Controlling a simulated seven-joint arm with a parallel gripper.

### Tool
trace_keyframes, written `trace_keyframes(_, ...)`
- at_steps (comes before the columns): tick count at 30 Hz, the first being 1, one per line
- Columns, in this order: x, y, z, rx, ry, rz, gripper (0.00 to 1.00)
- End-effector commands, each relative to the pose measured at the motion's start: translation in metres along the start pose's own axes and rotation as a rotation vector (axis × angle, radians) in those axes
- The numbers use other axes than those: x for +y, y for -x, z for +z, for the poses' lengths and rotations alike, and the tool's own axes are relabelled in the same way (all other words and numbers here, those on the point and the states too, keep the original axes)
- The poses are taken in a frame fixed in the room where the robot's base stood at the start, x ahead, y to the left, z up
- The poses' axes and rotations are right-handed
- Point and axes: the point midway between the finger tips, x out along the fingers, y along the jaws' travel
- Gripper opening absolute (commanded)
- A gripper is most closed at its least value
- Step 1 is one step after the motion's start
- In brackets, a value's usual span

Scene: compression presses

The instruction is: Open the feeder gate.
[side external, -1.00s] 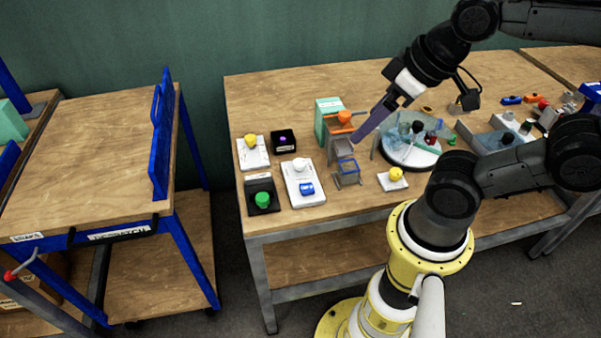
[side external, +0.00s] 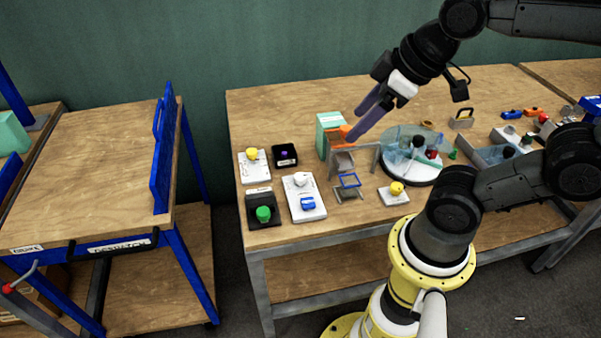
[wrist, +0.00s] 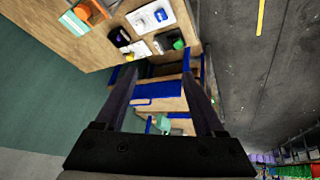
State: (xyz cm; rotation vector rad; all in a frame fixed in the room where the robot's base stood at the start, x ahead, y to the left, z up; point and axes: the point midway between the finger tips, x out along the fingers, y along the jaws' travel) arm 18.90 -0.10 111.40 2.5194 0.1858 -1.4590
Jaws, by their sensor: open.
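A teal box (side external: 327,127) with an orange part (side external: 334,141) stands near the back left of the main bench; I take it for the feeder. A grey block (side external: 342,161) sits in front of it under a grey frame (side external: 368,147). The gate itself is not clear to me.
Button boxes, including a green one (side external: 263,214) and a blue one (side external: 307,204), stand on the bench's left. A small blue-topped stand (side external: 349,182), a yellow knob (side external: 396,188) and a round turntable (side external: 408,176) are nearby. A blue-railed cart (side external: 80,170) stands left across a gap.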

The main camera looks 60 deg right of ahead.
Motion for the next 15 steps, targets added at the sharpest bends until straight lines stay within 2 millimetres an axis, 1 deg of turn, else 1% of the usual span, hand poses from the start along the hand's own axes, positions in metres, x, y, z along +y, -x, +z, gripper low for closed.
trace_keyframes(1,0.005,-0.004,-0.011,-0.021,0.042,-0.002,0.71)
trace_keyframes(5,0.017,-0.018,-0.035,-0.068,0.138,-0.009,0.71)
trace_keyframes(8,0.028,-0.035,-0.052,-0.118,0.203,-0.023,0.71)
trace_keyframes(11,0.041,-0.060,-0.068,-0.178,0.260,-0.045,0.71)
trace_keyframes(14,0.055,-0.090,-0.079,-0.241,0.302,-0.075,0.71)
trace_keyframes(15,0.061,-0.103,-0.081,-0.268,0.314,-0.088,0.71)
